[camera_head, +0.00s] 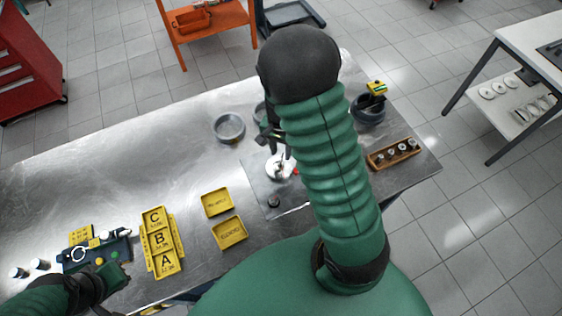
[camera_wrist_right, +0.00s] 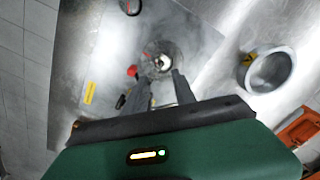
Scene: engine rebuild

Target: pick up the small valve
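My right gripper (camera_head: 272,138) points down over the grey plate (camera_head: 256,182) on the metal table, partly hidden by my arm. In the right wrist view its two fingers (camera_wrist_right: 162,90) are apart with nothing visible between them. Just beyond the tips is a round, shiny fixture (camera_wrist_right: 160,60) with a small pale piece in its middle; it shows white in the head view (camera_head: 279,167). I cannot tell whether that piece is the small valve. Several small metal parts stand in a wooden rack (camera_head: 380,161) at the right. My left gripper (camera_head: 112,277) is at the lower left, its fingers unclear.
A red part (camera_wrist_right: 132,71) is beside the fixture. A small dark part (camera_head: 273,200) sits near the plate's front. A grey bowl (camera_head: 229,128) is behind. Yellow trays (camera_head: 229,233), lettered yellow bins (camera_head: 161,242) and a dark blue tray (camera_head: 84,256) are leftward. The table's left back is clear.

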